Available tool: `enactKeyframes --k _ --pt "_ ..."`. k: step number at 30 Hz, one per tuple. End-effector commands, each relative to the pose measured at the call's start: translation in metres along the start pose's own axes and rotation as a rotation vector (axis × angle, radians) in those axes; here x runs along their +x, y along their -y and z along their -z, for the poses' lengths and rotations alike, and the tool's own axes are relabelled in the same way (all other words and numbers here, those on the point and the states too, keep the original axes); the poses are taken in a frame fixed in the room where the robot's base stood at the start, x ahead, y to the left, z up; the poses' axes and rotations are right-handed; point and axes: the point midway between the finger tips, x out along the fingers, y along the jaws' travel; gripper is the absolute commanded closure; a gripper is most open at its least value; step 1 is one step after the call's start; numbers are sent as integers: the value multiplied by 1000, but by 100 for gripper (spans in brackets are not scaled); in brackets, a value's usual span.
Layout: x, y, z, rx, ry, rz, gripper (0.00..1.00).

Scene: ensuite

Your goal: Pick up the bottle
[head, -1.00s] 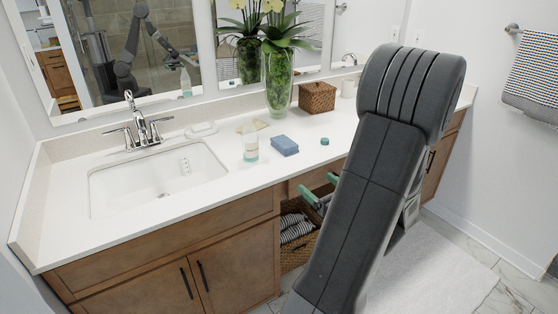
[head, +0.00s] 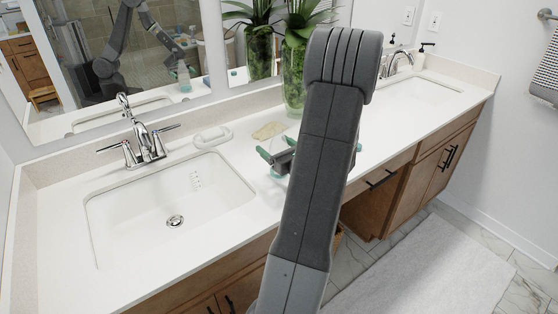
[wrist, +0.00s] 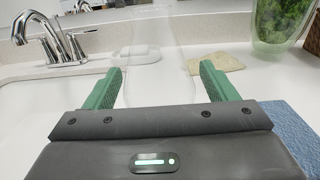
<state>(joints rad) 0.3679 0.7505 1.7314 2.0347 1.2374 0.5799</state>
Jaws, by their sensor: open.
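The bottle (wrist: 152,45) is clear and see-through and stands upright on the white counter. In the wrist view it lies between the two green fingers, with its lower part hidden by my gripper body. In the head view it is mostly hidden behind my gripper and arm. My gripper (wrist: 161,70) is open, with one finger on each side of the bottle; I cannot tell whether either touches it. In the head view my gripper (head: 275,150) is low over the counter, right of the sink.
A tan cloth (head: 269,130) and a white soap dish (head: 212,137) lie behind. A glass plant vase (head: 293,85) stands at the back. A blue sponge (wrist: 285,125) is close on the right. The sink (head: 170,205) and faucet (head: 143,140) are left.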

Motion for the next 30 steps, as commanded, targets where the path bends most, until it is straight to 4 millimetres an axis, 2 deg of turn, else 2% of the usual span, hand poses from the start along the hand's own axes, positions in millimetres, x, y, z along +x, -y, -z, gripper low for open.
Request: enactKeyframes --k 7,8,15,30 --pt "2 0 0 0 0 0 21" --pt "2 0 0 0 0 0 25" --pt "2 0 0 0 0 0 72" --pt "2 0 -7 -2 1 0 73"
